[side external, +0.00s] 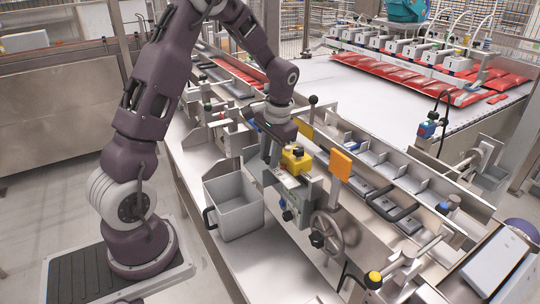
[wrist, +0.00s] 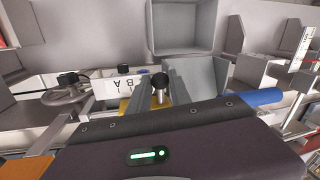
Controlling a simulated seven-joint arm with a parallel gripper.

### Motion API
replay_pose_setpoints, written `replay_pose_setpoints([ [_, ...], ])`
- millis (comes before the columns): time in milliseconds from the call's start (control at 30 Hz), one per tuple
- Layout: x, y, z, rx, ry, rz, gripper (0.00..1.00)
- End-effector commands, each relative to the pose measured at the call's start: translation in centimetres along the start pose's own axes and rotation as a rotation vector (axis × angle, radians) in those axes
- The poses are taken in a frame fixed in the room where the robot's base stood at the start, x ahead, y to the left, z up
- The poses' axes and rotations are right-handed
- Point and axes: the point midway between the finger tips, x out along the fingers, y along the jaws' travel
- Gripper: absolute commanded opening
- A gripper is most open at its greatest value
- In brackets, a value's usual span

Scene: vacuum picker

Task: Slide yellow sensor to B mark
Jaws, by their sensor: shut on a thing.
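The yellow sensor (side external: 296,161) is a block with a black knob on top, seated on the grey rail near the middle of the side view. A yellow part of it (wrist: 127,103) shows at the fingers in the wrist view. My gripper (side external: 271,155) points down at the sensor and is shut on it; the fingers (wrist: 159,94) hide much of it. A white label plate (wrist: 119,86) with the letters B and A lies just beyond the sensor in the wrist view. I cannot tell how the sensor lines up with the B mark.
An open grey bin (side external: 238,218) stands left of the rail, and also shows in the wrist view (wrist: 182,25). A handwheel (side external: 328,233) and an orange plate (side external: 341,165) are close on the right. Red packs (side external: 440,85) lie on the white conveyor behind.

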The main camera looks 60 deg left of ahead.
Motion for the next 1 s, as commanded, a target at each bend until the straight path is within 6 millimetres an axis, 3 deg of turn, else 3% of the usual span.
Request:
replay_pose_setpoints([
  [233,-0.1,0.0,-0.1,0.0,0.002,0.0,0.0],
  [467,-0.5,2.0,0.3,0.001,0.003,0.0,0.0],
  [667,-0.5,1.9,0.3,-0.001,0.004,0.0,0.0],
  [700,-0.5,1.9,0.3,-0.001,0.004,0.0,0.29],
  [800,-0.5,1.9,0.3,-0.001,0.003,0.0,0.46],
  [1000,-0.4,1.9,0.3,-0.001,0.002,0.0,0.46],
])
